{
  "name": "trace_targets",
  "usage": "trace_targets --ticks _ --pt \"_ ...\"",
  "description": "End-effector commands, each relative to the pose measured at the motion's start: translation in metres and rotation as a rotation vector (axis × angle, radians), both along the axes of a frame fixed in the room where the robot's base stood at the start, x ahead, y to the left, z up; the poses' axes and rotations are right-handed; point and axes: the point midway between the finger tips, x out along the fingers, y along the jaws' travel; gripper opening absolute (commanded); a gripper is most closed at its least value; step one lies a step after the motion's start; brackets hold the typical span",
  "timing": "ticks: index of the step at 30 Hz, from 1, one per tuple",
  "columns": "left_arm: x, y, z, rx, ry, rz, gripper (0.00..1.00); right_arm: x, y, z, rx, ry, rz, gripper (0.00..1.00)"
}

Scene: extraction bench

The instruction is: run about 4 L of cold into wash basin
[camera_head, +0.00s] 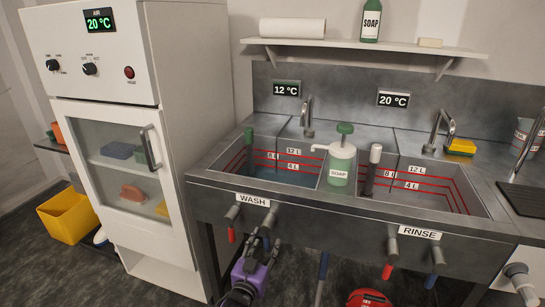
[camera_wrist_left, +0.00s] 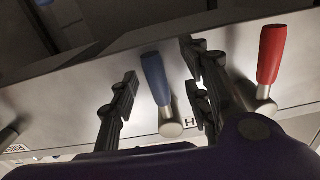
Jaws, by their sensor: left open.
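The wash basin (camera_head: 215,171) is the left sink, with red 4 L, 8 L and 12 L lines. Bluish water (camera_head: 285,178) lies low in it, near the lowest line; the exact level is unclear. Its spout (camera_head: 307,118) shows no clear stream. The display (camera_head: 287,89) above reads 12 °C. The wash red lever (camera_head: 231,235) hangs under the WASH label (camera_head: 252,200). My left gripper (camera_head: 262,240) is open at the sink front. In the left wrist view, its fingers stand either side of the blue lever (camera_wrist_left: 155,78), not closed on it; the red lever (camera_wrist_left: 270,55) is outside them.
The rinse basin (camera_head: 487,205) is to the right, with red (camera_head: 387,270) and blue (camera_head: 432,278) levers below. A soap pump (camera_head: 340,163) stands between the basins. A green-topped stick (camera_head: 249,150) stands in the wash basin. A white cabinet (camera_head: 180,120) is at left.

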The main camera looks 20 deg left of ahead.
Motion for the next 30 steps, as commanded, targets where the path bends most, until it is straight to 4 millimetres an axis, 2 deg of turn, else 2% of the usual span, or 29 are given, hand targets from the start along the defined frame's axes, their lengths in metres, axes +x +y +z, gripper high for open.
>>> trace_targets --ticks 9,15,30 --pt "-0.047 0.002 0.004 -0.001 -0.002 0.001 0.44 0.024 0.001 0.033 0.002 -0.051 0.002 0.4" --pt "-0.071 0.002 0.003 -0.001 -0.002 0.0 0.44 0.031 0.001 0.045 0.002 -0.066 0.002 0.4" --pt "-0.075 0.004 -0.006 0.011 0.04 0.01 0.44 0.023 0.0 0.041 0.002 -0.051 -0.003 0.4"
